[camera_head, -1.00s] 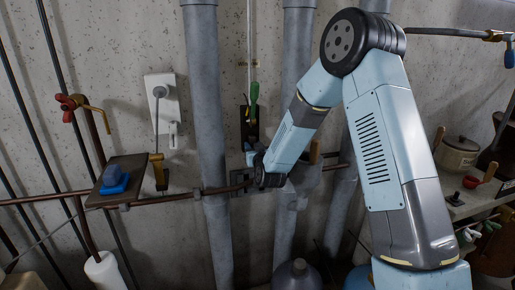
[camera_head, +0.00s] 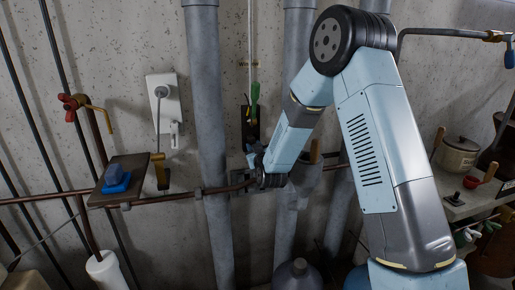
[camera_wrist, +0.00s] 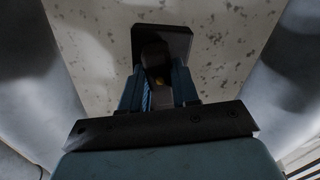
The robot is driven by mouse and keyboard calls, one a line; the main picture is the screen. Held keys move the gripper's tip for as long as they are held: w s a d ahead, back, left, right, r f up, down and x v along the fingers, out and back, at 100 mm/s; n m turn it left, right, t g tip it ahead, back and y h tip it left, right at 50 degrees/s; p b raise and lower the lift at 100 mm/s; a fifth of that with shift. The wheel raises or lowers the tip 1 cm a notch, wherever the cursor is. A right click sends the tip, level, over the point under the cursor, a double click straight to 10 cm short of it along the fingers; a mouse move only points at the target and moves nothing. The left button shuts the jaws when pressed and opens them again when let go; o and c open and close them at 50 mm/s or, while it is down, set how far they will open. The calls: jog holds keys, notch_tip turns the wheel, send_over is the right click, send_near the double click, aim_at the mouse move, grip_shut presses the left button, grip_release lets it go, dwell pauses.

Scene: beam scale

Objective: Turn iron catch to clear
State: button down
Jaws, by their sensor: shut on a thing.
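My gripper (camera_head: 253,160) is at the wall between two thick grey pipes, just below a dark plate (camera_head: 250,128). In the wrist view, my gripper's two blue fingers (camera_wrist: 159,78) stand either side of a dark piece (camera_wrist: 154,55), which looks like the iron catch. The fingers are closed on it, in front of a dark square plate (camera_wrist: 179,33). A small brass-coloured spot shows between the fingers. The piece is in deep shadow, so its exact shape and angle are hard to tell. In the head view my gripper and wrist hide it.
A green handle (camera_head: 255,93) stands upright at the dark plate. A thick grey pipe (camera_head: 208,120) is close to the left. A small shelf (camera_head: 132,168) with a blue block (camera_head: 116,177) is further left.

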jog(key=n, duration=0.8)
jog(key=shift+w+r+n, duration=0.25)
jog(key=shift+n, duration=0.35)
jog(key=c, duration=0.9)
grip_release()
jog(key=shift+c, duration=0.2)
jog(key=shift+o, duration=0.5)
jog(key=shift+w+f, duration=0.2)
jog(key=shift+f, duration=0.1)
jog(key=shift+s+r, duration=0.1)
jog(key=v, duration=1.4)
